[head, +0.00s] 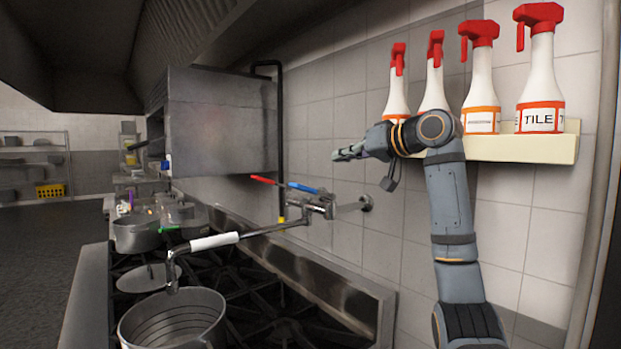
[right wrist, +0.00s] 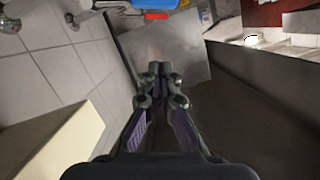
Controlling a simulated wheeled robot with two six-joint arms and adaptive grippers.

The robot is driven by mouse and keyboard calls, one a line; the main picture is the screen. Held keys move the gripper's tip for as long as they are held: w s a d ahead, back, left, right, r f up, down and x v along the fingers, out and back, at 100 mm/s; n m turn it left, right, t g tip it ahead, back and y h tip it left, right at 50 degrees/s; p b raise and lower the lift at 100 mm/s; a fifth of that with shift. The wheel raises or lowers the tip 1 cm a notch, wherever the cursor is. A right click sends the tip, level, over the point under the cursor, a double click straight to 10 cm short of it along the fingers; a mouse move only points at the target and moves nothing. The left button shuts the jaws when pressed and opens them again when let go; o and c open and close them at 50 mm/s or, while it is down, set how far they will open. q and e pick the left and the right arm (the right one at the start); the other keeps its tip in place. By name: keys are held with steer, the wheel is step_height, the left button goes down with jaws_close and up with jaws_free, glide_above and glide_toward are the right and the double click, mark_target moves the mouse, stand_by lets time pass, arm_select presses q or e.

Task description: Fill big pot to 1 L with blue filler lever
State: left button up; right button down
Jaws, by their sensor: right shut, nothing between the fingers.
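The pot filler tap (head: 322,207) comes out of the tiled wall, with a red lever (head: 263,180) and a blue lever (head: 303,187). Its arm has a white grip (head: 214,242), and its spout (head: 172,282) hangs over the big pot (head: 172,325). The pot has ring marks inside; I see no water stream. My right gripper (head: 336,155) is shut and empty, above and slightly right of the blue lever in the head view, apart from it. In the right wrist view the shut fingertips (right wrist: 160,68) lie below the blue lever (right wrist: 150,4) and red lever (right wrist: 157,16).
A shelf (head: 500,149) with several red-topped spray bottles (head: 541,75) is beside my right arm. A metal box (head: 222,120) hangs on the wall beyond the tap. Another pot (head: 136,236) and a lid (head: 148,278) are on the black stove grates. The floor at left is clear.

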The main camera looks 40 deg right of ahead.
steer(key=p, duration=0.4)
glide_above(314, 192)
steer(key=s, duration=0.1)
steer(key=f, duration=0.3)
steer(key=a+f, duration=0.2)
steer(key=f, duration=0.1)
steer(key=shift+w+f+b, duration=0.1)
steer(key=shift+w+b, duration=0.1)
steer(key=shift+b, duration=0.2)
steer(key=f+n, duration=0.1)
steer(key=a+f+n+h, duration=0.1)
steer(key=f, duration=0.1)
steer(key=a+f+n, duration=0.1)
steer(key=f+n, duration=0.1)
steer(key=shift+s+f+h, duration=0.1)
steer(key=shift+f+h, duration=0.05)
steer(key=shift+h, duration=0.15)
steer(key=shift+f, duration=0.1)
stand_by(3.5)
